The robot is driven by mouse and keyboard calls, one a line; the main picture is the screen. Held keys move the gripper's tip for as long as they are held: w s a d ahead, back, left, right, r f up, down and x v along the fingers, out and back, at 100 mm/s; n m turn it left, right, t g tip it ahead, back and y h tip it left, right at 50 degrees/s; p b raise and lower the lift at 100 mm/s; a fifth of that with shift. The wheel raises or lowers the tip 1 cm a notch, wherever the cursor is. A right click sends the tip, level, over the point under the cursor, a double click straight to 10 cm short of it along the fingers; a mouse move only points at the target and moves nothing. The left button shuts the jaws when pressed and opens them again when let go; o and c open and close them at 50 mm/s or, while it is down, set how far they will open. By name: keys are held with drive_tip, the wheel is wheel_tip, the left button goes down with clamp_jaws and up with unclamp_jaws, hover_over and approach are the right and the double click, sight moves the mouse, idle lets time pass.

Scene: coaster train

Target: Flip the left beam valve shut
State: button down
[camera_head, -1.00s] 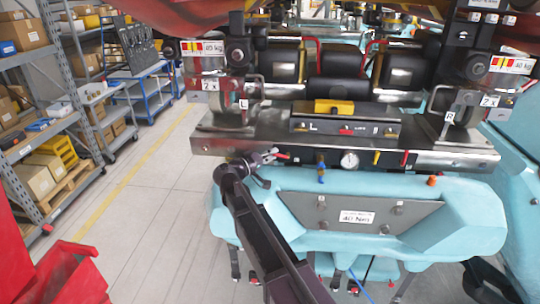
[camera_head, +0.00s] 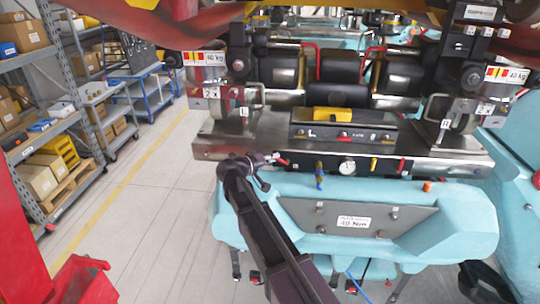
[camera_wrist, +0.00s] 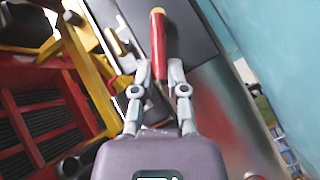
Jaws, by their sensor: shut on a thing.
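A red lever handle with a yellow end (camera_wrist: 158,40) stands between the fingers of my gripper (camera_wrist: 160,72) in the wrist view. The fingers are shut on it. In the head view my gripper (camera_head: 270,160) is at the left part of the steel beam's front face, and the red lever (camera_head: 283,162) shows small at its tip, pointing right. The lever's base is hidden by my gripper. The steel beam (camera_head: 215,147) runs across the picture. A second, upright red lever (camera_head: 402,166) is on the right part of its front.
A round gauge (camera_head: 347,167) sits mid-beam. A turquoise body with a grey torque plate (camera_head: 300,212) lies below it. Shelves with boxes (camera_head: 40,140) and a red bin (camera_head: 75,280) are at left. The floor (camera_head: 150,220) between is clear.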

idle(0.3)
drive_tip(key=c, duration=0.7)
unclamp_jaws()
drive_tip(key=shift+o, duration=0.2)
drive_tip(key=shift+s, duration=0.15)
